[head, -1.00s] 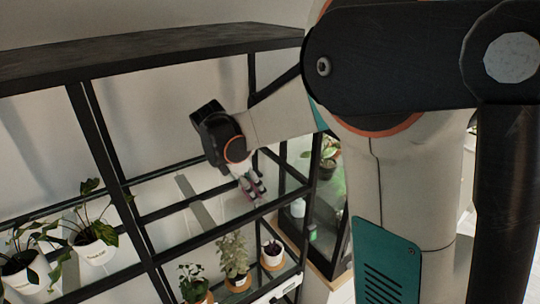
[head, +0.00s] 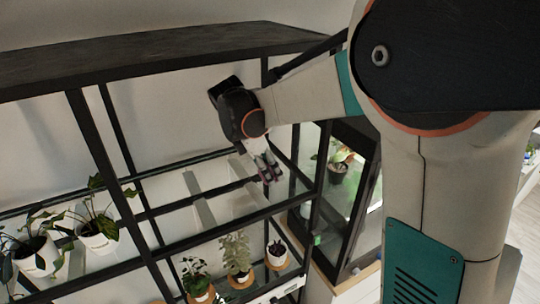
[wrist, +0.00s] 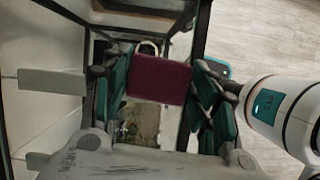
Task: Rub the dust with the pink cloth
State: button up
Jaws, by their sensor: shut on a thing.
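My gripper (head: 266,172) hangs over the glass shelf of the black rack in the head view, pointing down. It is shut on the pink cloth (wrist: 160,82), which shows as a folded dark pink block between the two teal-padded fingers in the wrist view. In the head view only a small bit of pink shows at the fingertips. I cannot tell whether the cloth touches the shelf. No dust can be made out clearly in either view.
The black rack (head: 83,122) has a top board above my gripper and posts around it. Potted plants (head: 98,236) stand at left, and several small pots (head: 238,275) stand on the level below. A glass-sided case (head: 345,200) stands close at right.

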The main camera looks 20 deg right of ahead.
jog(key=shift+p+v, duration=0.4)
jog(key=shift+v, duration=0.55)
jog(key=shift+d+r, duration=0.3)
jog(key=shift+r, duration=0.1)
jog(key=shift+a, duration=0.1)
